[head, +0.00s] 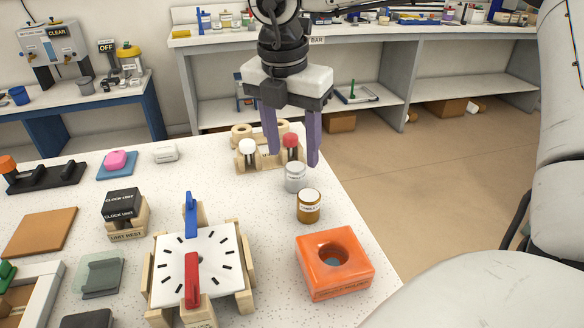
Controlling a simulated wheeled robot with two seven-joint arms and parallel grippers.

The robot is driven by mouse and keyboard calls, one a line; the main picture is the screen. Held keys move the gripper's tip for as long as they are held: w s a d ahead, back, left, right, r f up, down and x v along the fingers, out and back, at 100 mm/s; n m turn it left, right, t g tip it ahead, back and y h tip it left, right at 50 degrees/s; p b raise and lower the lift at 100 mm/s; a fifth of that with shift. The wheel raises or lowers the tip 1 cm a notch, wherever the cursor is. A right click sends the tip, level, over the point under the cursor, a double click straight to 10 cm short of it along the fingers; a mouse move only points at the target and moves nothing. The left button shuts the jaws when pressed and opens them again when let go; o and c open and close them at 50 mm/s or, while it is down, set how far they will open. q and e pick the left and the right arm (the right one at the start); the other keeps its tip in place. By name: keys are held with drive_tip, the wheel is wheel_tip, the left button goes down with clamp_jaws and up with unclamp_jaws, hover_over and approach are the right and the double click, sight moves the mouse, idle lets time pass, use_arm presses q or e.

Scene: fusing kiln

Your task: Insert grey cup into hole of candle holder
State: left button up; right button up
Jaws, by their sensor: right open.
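The grey cup (295,177) stands upright on the white speckled table near its right edge, with a label on its front. The orange candle holder (312,284) is a square block nearer to me, with a round hole in its top. The hole looks empty. My right gripper (292,158) points down with its two purple fingers spread apart. In the picture its fingertips lie just above and behind the grey cup, and nothing is between them but a view of the rack behind. My left gripper is not in view.
An amber jar (308,206) stands between the grey cup and the candle holder. A wooden rack (265,163) with white-topped and red-topped items stands behind the cup. A clock face (215,262) on wooden supports is left of the holder. The table's right edge is close.

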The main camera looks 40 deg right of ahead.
sight(295, 167)
drive_tip(key=f, duration=0.5)
drive_tip(key=shift+d+f+p, duration=0.3)
drive_tip(key=shift+d+f, duration=0.05)
drive_tip(key=c, duration=1.2)
